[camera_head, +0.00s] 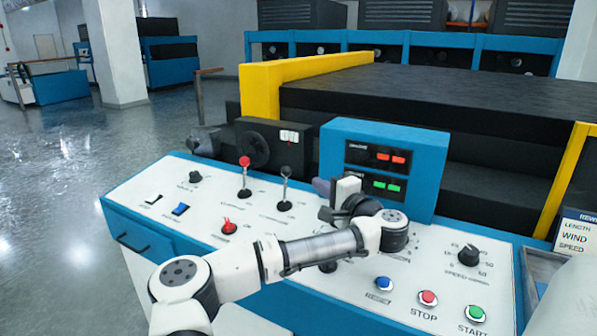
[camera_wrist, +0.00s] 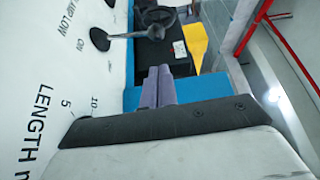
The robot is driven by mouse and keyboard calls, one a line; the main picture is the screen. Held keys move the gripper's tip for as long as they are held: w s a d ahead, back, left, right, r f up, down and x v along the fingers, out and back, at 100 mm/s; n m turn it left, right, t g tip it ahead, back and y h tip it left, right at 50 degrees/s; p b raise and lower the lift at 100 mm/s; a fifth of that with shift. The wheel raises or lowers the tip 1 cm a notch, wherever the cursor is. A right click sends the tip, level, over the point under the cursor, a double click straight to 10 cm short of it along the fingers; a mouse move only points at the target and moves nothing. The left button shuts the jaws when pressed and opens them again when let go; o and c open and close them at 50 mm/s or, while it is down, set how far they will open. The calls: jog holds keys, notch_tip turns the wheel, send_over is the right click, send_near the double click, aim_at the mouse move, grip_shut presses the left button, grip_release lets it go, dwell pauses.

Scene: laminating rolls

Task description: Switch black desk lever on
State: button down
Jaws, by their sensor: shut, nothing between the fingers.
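The black desk lever (camera_head: 286,187) stands on the white sloping control desk, a thin rod with a dark knob and a round black base. In the wrist view the black lever (camera_wrist: 122,36) shows above the fingers, beside a printed "ON". My gripper (camera_head: 322,187) is just right of the lever in the head view, apart from it, with its fingers pointing left. In the wrist view my gripper (camera_wrist: 160,72) shows its grey-purple fingers together and empty. Whether the lever is on or off I cannot tell.
A red-knobbed lever (camera_head: 244,176) stands left of the black one. A blue display box (camera_head: 430,150) rises behind my gripper. A black box (camera_head: 262,130) stands behind the levers. Buttons and a speed dial (camera_head: 469,255) lie at right. A red switch (camera_head: 229,228) is in front.

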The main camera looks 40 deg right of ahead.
aim_at(285, 186)
jog(key=w+p, duration=0.1)
jog(key=w, duration=0.2)
jog(key=w+p, duration=0.1)
jog(key=w, duration=0.2)
jog(key=w+d+p, duration=0.1)
jog(key=w, duration=0.2)
jog(key=shift+r, duration=0.2)
jog(key=shift+w+f, duration=0.1)
jog(key=shift+w, duration=0.4)
jog(key=shift+f, duration=0.2)
